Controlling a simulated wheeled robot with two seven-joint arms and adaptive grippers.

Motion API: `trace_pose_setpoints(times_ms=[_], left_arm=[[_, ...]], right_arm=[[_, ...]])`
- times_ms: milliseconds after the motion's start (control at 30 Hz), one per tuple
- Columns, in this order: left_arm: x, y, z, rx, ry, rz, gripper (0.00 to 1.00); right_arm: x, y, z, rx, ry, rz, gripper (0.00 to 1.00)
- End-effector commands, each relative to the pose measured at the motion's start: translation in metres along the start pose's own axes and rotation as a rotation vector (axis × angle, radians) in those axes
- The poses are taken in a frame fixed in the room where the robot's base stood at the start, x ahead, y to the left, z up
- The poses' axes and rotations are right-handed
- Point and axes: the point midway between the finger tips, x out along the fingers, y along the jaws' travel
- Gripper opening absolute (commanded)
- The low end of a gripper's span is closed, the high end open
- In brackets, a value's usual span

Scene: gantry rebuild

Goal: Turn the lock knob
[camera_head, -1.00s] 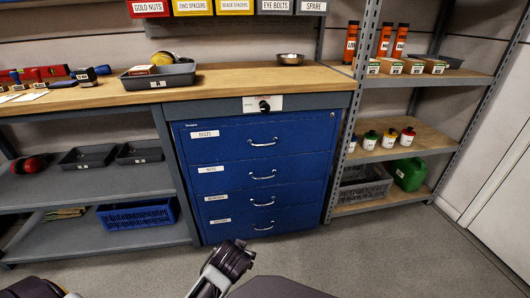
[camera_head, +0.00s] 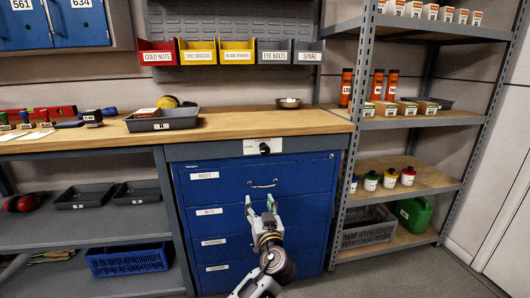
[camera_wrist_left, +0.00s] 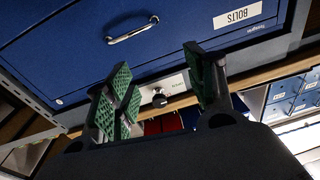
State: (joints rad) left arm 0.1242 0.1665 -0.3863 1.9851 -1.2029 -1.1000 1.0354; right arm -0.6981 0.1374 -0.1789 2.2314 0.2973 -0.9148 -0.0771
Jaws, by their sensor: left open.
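The black lock knob (camera_head: 265,148) sits on a pale plate (camera_head: 250,146) on the grey rail above the blue drawer cabinet (camera_head: 222,177). In the left wrist view the knob (camera_wrist_left: 159,100) appears beyond and between my open fingers, with a clear gap. My left gripper (camera_head: 261,206) is in front of the second drawer, below the knob, pointing up and empty. In the left wrist view its green-padded fingers (camera_wrist_left: 165,92) are spread apart. My right gripper is not in view.
Drawer handles stick out, the top one (camera_head: 264,184) between my left gripper and the knob. An open shelf (camera_head: 400,180) stands to the right.

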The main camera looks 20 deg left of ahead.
Motion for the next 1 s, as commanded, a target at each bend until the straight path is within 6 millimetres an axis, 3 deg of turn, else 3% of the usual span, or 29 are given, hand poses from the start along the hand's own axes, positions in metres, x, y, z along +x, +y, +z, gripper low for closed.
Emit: trace_pose_setpoints(times_ms=[133, 333, 1000], left_arm=[[0.009, 0.019, -0.044, -0.038, 0.155, 0.009, 0.55], [0.012, 0.035, -0.079, -0.068, 0.282, 0.026, 0.55], [0.011, 0.038, -0.088, -0.074, 0.308, 0.031, 0.55]], right_arm=[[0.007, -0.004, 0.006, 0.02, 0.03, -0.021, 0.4], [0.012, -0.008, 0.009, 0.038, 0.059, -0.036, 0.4], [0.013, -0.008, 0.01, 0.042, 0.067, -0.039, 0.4]])
